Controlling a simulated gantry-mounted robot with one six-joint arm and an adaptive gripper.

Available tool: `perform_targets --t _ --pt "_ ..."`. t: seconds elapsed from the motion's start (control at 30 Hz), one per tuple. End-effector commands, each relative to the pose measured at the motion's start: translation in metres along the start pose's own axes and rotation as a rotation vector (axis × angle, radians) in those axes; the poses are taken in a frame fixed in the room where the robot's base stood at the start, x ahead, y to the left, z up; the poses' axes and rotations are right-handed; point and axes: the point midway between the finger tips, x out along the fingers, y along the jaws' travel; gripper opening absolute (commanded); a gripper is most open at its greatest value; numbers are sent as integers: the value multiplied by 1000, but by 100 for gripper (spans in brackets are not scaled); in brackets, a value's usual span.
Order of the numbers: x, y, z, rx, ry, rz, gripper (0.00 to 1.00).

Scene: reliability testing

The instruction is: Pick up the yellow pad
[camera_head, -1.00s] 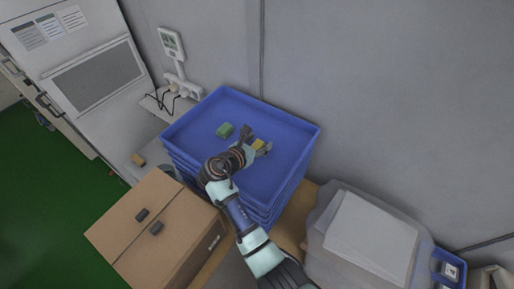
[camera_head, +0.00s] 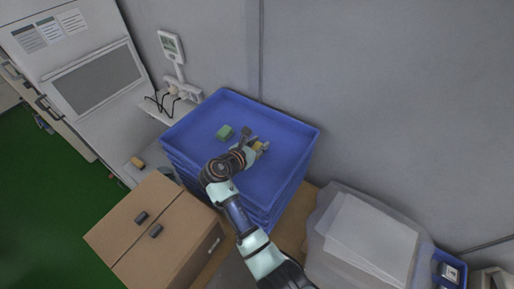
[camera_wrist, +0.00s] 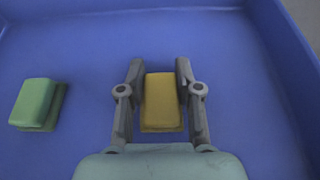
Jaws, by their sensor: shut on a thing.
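The yellow pad (camera_wrist: 161,102) is between the two fingers of my gripper (camera_wrist: 160,80) in the wrist view. My gripper is shut on its sides. In the head view the yellow pad (camera_head: 260,146) shows only as a small patch by my gripper (camera_head: 257,143), partly hidden by it. Both are within the top blue tray (camera_head: 290,122). I cannot tell whether the pad touches the tray floor.
A green pad (camera_wrist: 36,103) lies in the tray to the left of my gripper. The tray tops a stack of blue trays. A cardboard box (camera_head: 165,235) stands at the front left, and a clear bin (camera_head: 365,240) at the right. A grey wall is behind.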

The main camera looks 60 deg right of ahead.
Motion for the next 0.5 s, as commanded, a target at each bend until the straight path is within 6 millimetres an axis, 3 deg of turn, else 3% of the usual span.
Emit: perform_targets --t 0.13,0.27,0.37,0.5 --pt "-1 0 2 -2 2 -1 5" --pt "-7 0 16 0 1 0 5" --pt "-16 0 38 3 0 1 5" --pt "-34 0 82 6 -1 2 5"
